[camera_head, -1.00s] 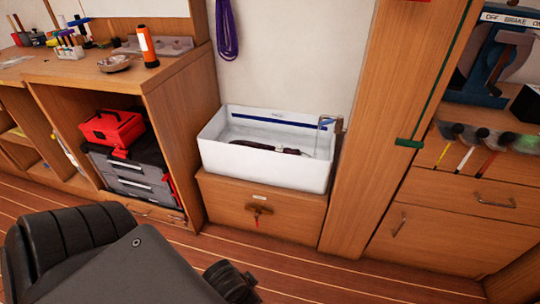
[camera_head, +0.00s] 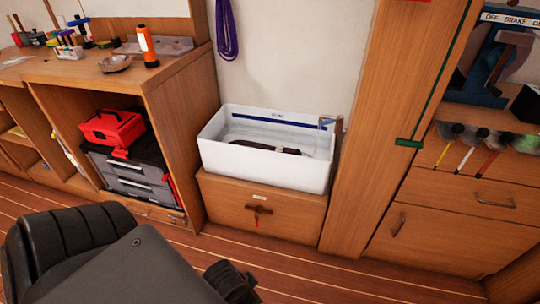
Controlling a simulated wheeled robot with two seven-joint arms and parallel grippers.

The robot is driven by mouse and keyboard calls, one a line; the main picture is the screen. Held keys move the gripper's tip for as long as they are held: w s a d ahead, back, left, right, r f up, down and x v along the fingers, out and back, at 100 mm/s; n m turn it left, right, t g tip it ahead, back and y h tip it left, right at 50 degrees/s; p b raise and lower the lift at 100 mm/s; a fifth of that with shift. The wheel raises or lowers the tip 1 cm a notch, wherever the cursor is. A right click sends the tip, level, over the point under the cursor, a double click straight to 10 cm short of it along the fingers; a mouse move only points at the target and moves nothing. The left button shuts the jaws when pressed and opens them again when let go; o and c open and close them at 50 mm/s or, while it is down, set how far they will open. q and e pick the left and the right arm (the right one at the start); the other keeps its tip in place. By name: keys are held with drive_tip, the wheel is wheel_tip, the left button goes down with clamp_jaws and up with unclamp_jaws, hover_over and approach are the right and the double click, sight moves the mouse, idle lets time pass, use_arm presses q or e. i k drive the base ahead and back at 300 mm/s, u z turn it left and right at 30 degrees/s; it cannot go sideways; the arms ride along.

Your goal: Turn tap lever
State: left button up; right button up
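A white rectangular basin (camera_head: 265,168) stands on a wooden cabinet against the wall. A small tap (camera_head: 329,123) sits at its back right corner. A dark elongated object (camera_head: 266,147) lies inside the basin. On the cabinet front below is a brown tap-like fitting with a crosswise lever (camera_head: 259,209) and a small red part hanging under it. Neither gripper is in view.
A wooden workbench (camera_head: 180,78) stands left of the basin, with a red toolbox (camera_head: 112,127) on grey drawers in its opening. A wooden post (camera_head: 372,130) and drawers (camera_head: 455,225) are on the right. The striped floor (camera_head: 300,270) before the cabinet looks clear.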

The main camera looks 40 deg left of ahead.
sight(340, 117)
drive_tip(key=z, duration=2.8)
drive_tip(key=k, duration=0.8)
drive_tip(key=u, duration=1.75)
